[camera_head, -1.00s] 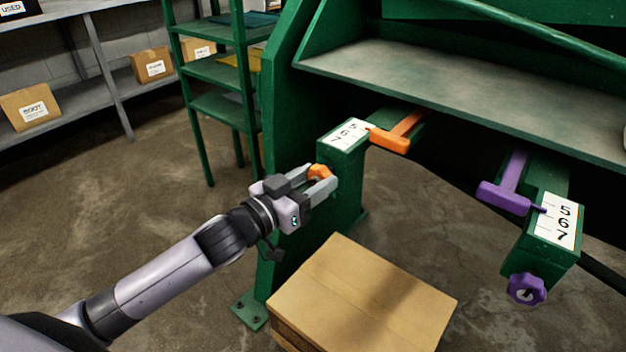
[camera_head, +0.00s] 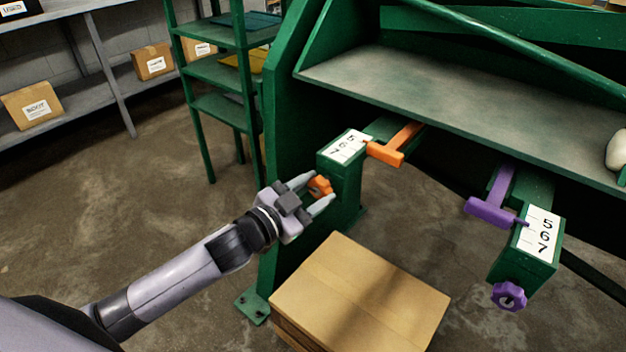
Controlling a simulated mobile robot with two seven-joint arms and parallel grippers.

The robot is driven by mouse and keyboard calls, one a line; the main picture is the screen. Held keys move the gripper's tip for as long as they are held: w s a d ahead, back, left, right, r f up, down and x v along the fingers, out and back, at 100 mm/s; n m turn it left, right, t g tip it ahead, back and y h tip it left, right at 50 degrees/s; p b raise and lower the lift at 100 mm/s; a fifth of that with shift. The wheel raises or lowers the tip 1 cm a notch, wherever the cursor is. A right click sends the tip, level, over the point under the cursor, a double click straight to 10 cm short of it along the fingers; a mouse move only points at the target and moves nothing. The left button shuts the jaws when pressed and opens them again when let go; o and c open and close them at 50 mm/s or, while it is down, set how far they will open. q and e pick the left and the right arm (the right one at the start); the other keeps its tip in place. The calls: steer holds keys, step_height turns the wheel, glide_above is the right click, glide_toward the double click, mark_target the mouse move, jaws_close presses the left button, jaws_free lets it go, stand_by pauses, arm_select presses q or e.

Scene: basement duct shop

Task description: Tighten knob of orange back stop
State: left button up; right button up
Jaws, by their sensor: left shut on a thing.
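The orange back stop (camera_head: 388,153) is a T-shaped bar on a green arm, beside a number plate (camera_head: 344,146) marked 5, 6, 7. Its orange knob (camera_head: 320,187) is on the front end of that arm, below the plate. My left gripper (camera_head: 321,194) is at the knob, one finger above and left, one below and right, and is shut on it. The fingers hide part of the knob's edge. A purple back stop (camera_head: 490,210) with a purple knob (camera_head: 509,296) sits on a second arm to the right. My right gripper is not in view.
A cardboard box (camera_head: 360,292) stands on the floor just below the left gripper. The green machine frame (camera_head: 285,150) rises behind it. Shelves with boxes (camera_head: 32,106) stand at the back left. Open floor lies at the left.

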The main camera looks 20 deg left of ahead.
arm_select(q)
steer(key=m+p, duration=0.2)
steer(key=shift+s+d+r+m, duration=0.1)
steer(key=shift+r+m, duration=0.05)
steer(key=shift+m, duration=0.25)
steer(key=m+p, duration=0.1)
steer(key=m, duration=0.2)
steer(key=shift+y+p, duration=0.35)
steer(key=shift+y, duration=0.05)
steer(key=m+p, duration=0.1)
steer(key=m, duration=0.2)
steer(key=shift+d+m+y, duration=0.1)
steer(key=shift+m+y, duration=0.2)
steer(key=m, duration=0.2)
steer(key=shift+f+m+p, duration=0.25)
steer(key=shift+m+p, duration=0.05)
steer(key=m+y, duration=0.1)
steer(key=m, duration=0.3)
steer(key=shift+f+m, duration=0.1)
steer(key=shift+m, duration=0.3)
steer(key=o, duration=1)
steer(key=shift+o, duration=0.2)
steer(key=shift+s, duration=0.1)
